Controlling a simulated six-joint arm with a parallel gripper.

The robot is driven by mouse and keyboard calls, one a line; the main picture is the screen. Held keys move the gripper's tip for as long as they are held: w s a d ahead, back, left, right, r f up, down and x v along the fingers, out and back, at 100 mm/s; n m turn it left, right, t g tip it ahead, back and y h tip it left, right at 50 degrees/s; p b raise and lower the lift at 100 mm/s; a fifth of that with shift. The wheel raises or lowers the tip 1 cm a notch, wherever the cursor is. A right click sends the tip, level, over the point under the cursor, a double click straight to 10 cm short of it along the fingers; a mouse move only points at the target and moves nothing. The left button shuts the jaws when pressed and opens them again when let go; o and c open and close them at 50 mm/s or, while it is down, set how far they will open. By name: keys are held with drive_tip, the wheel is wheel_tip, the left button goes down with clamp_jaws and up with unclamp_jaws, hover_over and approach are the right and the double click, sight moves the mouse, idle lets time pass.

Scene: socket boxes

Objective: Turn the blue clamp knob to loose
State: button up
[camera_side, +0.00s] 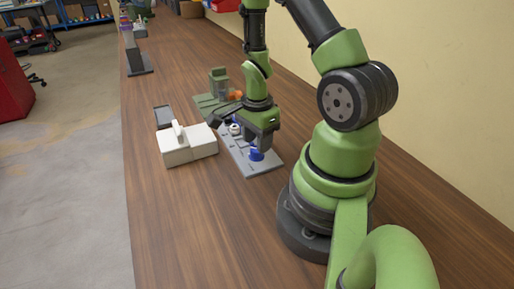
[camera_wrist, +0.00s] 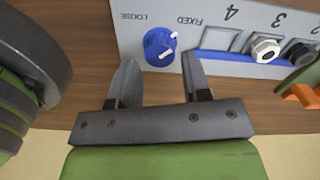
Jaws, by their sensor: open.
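The blue clamp knob (camera_wrist: 158,46) stands on a light grey panel (camera_wrist: 128,34) in the wrist view, with white marks on it. The words LOOSE and FIXED are printed upside down beside it, LOOSE to the left and FIXED to the right. I cannot tell for sure which word the knob points to. My gripper (camera_wrist: 160,75) is open and empty, its two fingers either side of a gap just below the knob in that view. In the side view the knob (camera_side: 256,155) shows beneath my gripper (camera_side: 262,143), near the panel's front end.
Numbered sockets, a blue strip (camera_wrist: 238,57) and a white-rimmed round part (camera_wrist: 266,48) sit right of the knob. A white box (camera_side: 188,148) stands left of the panel. A green holder (camera_side: 218,80) and an orange item (camera_side: 236,95) lie behind. The table's front left is clear.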

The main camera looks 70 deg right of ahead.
drive_tip(key=shift+f, duration=1.55)
drive_tip(key=c, duration=0.7)
drive_tip(key=shift+o, duration=0.2)
